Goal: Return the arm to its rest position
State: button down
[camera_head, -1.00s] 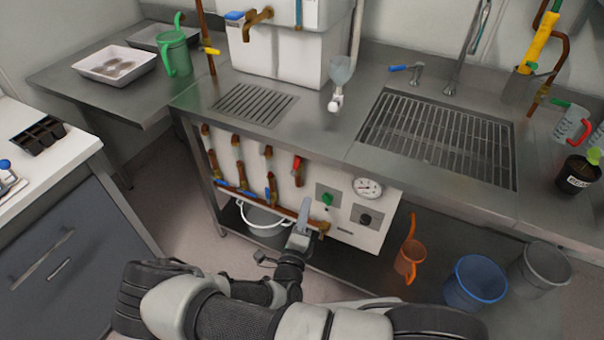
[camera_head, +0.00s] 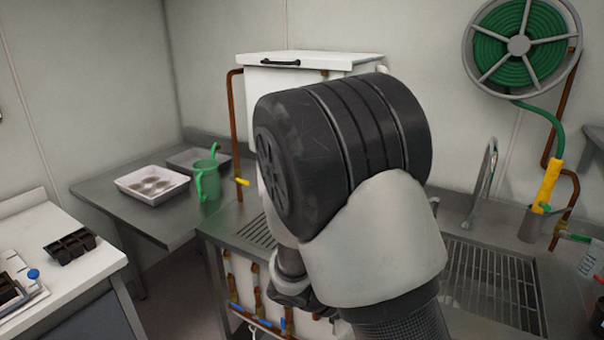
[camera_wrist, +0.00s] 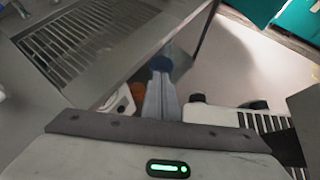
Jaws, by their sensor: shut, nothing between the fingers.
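My arm fills the middle of the head view, with a large dark joint cap and a pale link raised close to the camera. My gripper (camera_wrist: 161,78) shows in the wrist view as two grey fingers together, with nothing between them. It points down past the front edge of the steel bench (camera_wrist: 165,45), apart from it. In the head view the fingers are hidden behind the arm.
The sink grate (camera_head: 490,285) is right of my arm. A green jug (camera_head: 207,180) and white tray (camera_head: 152,184) stand on the left bench. A white counter (camera_head: 60,290) is at lower left. Open floor (camera_wrist: 265,65) shows right of the bench in the wrist view.

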jog(key=s+a+r+m+t+y+p, duration=0.2)
jog(key=s+r+m+y, duration=0.35)
jog(key=r+m, duration=0.5)
jog(key=s+a+r+m+t+y+p, duration=0.25)
jog(key=s+r+m+y, duration=0.35)
jog(key=r, duration=0.8)
jog(key=w+d+f+n+g+h+b, duration=0.1)
jog(key=w+d+f+n+h+b, duration=0.35)
jog(key=f, duration=0.45)
jog(key=w+d+f+n+g+h+b, duration=0.1)
jog(key=w+f+n+h+b, duration=0.15)
jog(key=f+n+h, duration=0.4)
jog(key=w+d+f+n+g+h+b, duration=0.2)
jog(key=w+d+f+n+h+b, duration=0.15)
jog(key=f+n, duration=0.6)
jog(key=w+a+f+n+t+y+b, duration=0.2)
jog(key=w+a+f+n+t+y, duration=0.15)
jog(key=a+f+n+t, duration=0.4)
jog(key=w+a+f+n+t+y+b, duration=0.2)
jog(key=w+a+f+n+t, duration=0.25)
jog(key=f+n, duration=0.45)
jog(key=w+a+f+n+t+y+b, duration=0.25)
jog(key=w+a+f+n+t, duration=0.2)
jog(key=f+n, duration=0.4)
jog(key=w+a+r+n+b, duration=0.1)
jog(key=w+r, duration=0.1)
jog(key=w, duration=0.9)
jog(key=shift+w+r, duration=0.15)
jog(key=shift+r, duration=0.25)
